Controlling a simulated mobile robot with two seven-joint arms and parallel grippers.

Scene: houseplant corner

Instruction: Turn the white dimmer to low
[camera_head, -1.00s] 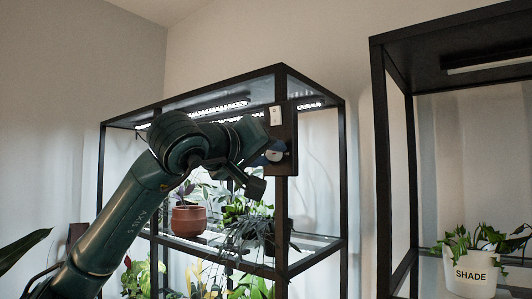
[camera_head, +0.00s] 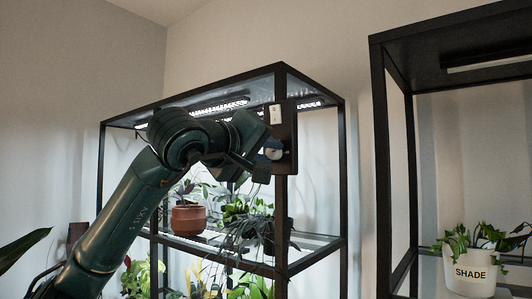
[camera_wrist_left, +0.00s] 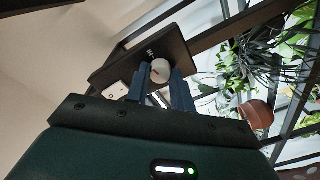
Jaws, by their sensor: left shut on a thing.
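The white dimmer is a round knob (camera_head: 275,154) on a dark panel (camera_head: 289,130) fixed to the front post of the lit plant shelf. In the left wrist view the knob (camera_wrist_left: 160,70) shows a small orange-red mark on its face. My left gripper (camera_head: 270,151) is at the panel, with its blue fingers on either side of the knob, shut on it. Part of the knob is hidden by the fingers. My right gripper is in neither view.
A white rocker switch (camera_head: 276,115) sits above the knob on the same panel. Lit strips (camera_head: 220,107) hang under the shelf top. A terracotta pot (camera_head: 188,219) and leafy plants stand behind my arm. A white SHADE pot (camera_head: 470,272) stands on the right-hand shelf.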

